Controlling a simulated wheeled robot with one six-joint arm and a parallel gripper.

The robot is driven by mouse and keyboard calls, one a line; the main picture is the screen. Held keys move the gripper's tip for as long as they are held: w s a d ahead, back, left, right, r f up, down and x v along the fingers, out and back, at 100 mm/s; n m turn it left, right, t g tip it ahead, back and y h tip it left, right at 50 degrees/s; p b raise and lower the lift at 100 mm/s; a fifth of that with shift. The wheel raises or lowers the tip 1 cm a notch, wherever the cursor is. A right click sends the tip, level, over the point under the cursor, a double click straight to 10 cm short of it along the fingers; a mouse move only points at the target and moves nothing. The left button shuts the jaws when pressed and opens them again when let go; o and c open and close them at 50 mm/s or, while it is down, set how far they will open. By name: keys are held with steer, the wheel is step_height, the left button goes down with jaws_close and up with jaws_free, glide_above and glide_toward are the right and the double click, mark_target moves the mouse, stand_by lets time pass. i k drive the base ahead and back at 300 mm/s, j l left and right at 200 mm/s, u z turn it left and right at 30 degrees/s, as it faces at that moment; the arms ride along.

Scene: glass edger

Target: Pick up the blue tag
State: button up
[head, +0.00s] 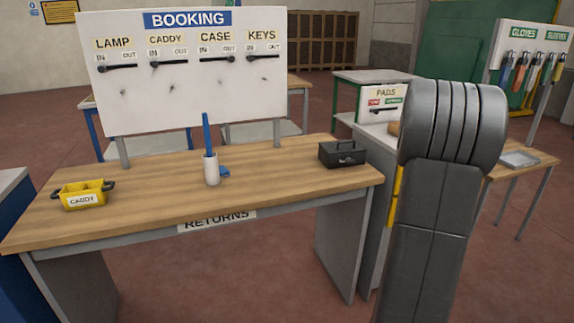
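A small blue piece (224,171), which may be the blue tag, lies on the wooden table (130,199) just right of a white upright cylinder (211,171). The cylinder partly hides it, and I cannot tell its full shape or whether the two touch. A tall thin blue strip (206,133) stands up out of the cylinder's top. My arm rises at the right of the head view, but my gripper is not in view.
A yellow caddy (81,196) stands at the table's left and a dark case (342,153) at its right. A white BOOKING board (185,85) with several sliders stands behind. The tabletop between these things is clear. A PADS cabinet (375,140) is right of the table.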

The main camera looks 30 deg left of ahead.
mark_target(224, 170)
steer(key=z, duration=0.45)
steer(key=j+z, duration=0.15)
steer(key=z, duration=0.8)
steer(key=j+z, duration=0.1)
steer(key=z, duration=0.35)
steer(key=k+j+z, duration=0.15)
steer(key=z, duration=0.3)
steer(key=k+j+z, duration=0.1)
steer(key=z, duration=0.35)
steer(key=k+z, duration=0.25)
steer(key=z, duration=0.15)
steer(key=k+z, duration=0.4)
steer(key=k, duration=0.6)
steer(key=k+u, duration=0.15)
steer(key=u, duration=0.35)
steer(key=k+j+u, duration=0.15)
steer(key=u, duration=0.8)
steer(key=k+j+u, duration=0.1)
steer(key=u, duration=0.9)
steer(key=j+u, duration=0.15)
steer(key=u, duration=0.35)
steer(key=j+u, duration=0.1)
steer(key=u, duration=0.4)
steer(key=j+u, duration=0.1)
steer(key=u, duration=0.4)
